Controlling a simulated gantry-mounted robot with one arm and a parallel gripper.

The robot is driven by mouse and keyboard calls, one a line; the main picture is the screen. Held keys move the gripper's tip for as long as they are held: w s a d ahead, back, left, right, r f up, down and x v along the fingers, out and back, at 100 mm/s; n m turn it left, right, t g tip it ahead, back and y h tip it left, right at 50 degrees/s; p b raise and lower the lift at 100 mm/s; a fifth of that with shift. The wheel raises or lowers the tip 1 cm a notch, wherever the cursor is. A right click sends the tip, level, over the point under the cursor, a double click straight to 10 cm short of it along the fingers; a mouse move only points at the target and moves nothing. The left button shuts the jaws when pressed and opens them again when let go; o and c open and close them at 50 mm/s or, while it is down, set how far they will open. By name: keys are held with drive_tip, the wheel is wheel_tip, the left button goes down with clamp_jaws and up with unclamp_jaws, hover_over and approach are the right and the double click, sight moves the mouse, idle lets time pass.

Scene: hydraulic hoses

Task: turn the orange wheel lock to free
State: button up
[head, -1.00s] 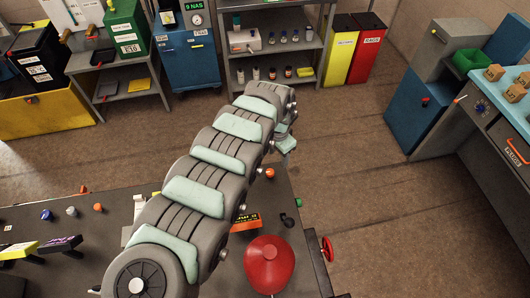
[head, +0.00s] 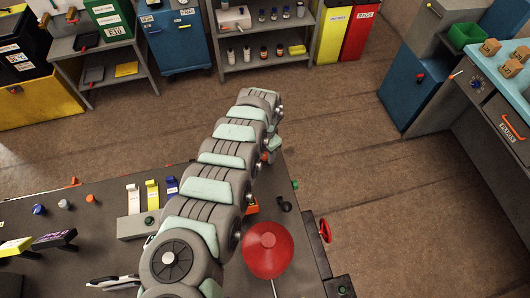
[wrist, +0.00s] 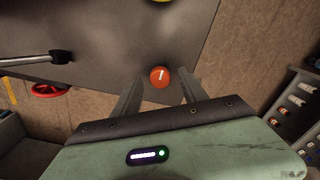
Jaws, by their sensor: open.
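The orange round knob (wrist: 159,77) with a white bar mark, which I take for the wheel lock, sits near the table edge in the wrist view. Its white mark points nearly upright in the picture, tilted slightly. My gripper (wrist: 162,73) is open, with one finger on either side of the knob in the picture. I cannot tell the height gap, and no contact is clear. A red handwheel (wrist: 48,90) is at the table's side; it also shows in the head view (head: 324,230). In the head view my arm hides the gripper. A small orange spot beside my arm there may be the knob.
A large red dome-shaped object (head: 269,250) stands on the grey table (head: 90,225) right of my arm. Coloured tabs and small knobs lie to the left. A black lever (wrist: 60,57) reaches over the table in the wrist view. Brown floor (head: 340,130) beyond the table is clear.

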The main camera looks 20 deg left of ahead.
drive_tip(key=shift+f, duration=0.35)
drive_tip(key=shift+c, duration=0.2)
clamp_jaws()
